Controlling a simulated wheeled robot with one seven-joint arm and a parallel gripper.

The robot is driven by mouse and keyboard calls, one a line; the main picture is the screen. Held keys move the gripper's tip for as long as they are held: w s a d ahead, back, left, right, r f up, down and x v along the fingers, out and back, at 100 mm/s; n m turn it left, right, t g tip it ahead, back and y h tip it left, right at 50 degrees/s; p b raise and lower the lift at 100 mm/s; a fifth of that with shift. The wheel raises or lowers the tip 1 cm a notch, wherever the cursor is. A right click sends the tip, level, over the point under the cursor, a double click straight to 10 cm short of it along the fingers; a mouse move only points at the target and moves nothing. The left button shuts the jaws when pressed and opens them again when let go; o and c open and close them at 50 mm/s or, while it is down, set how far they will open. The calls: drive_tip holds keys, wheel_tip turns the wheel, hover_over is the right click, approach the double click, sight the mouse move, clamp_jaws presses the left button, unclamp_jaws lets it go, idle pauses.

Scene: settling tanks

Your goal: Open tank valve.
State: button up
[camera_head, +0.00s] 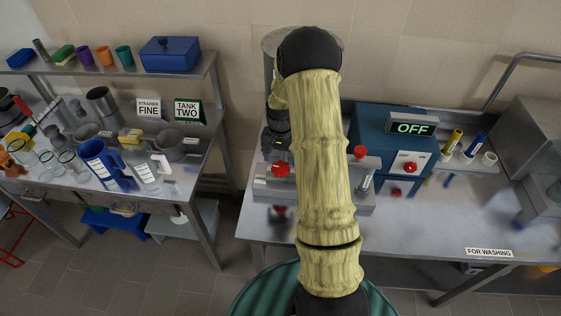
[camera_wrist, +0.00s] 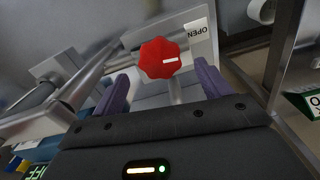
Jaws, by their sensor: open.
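A red valve knob (camera_wrist: 159,58) with a white mark shows in the wrist view, beside a plate with an OPEN label (camera_wrist: 196,29). My gripper (camera_wrist: 161,72) is open, its two purple fingers apart, with the knob showing between and just beyond their tips. Contact cannot be told. In the head view, one red knob (camera_head: 281,169) is on the left of a grey valve block (camera_head: 262,187) and another red knob (camera_head: 360,152) is on the right. My arm hides the middle of the block and much of the tank behind.
A blue box (camera_head: 377,135) with an OFF display (camera_head: 413,128) and a red switch stands right of the valves. The bench front (camera_head: 420,225) is mostly clear, with a FOR WASHING label (camera_head: 488,252). A left-hand shelf (camera_head: 205,72) holds cups, jugs and strainers.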

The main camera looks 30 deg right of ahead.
sight(280, 166)
drive_tip(key=shift+f+p, duration=0.35)
drive_tip(key=shift+f, duration=1.55)
drive_tip(key=c, duration=1)
drive_tip(key=shift+n+b, duration=0.3)
drive_tip(key=shift+n, duration=0.3)
drive_tip(key=o, duration=1)
drive_tip(key=shift+r, duration=0.15)
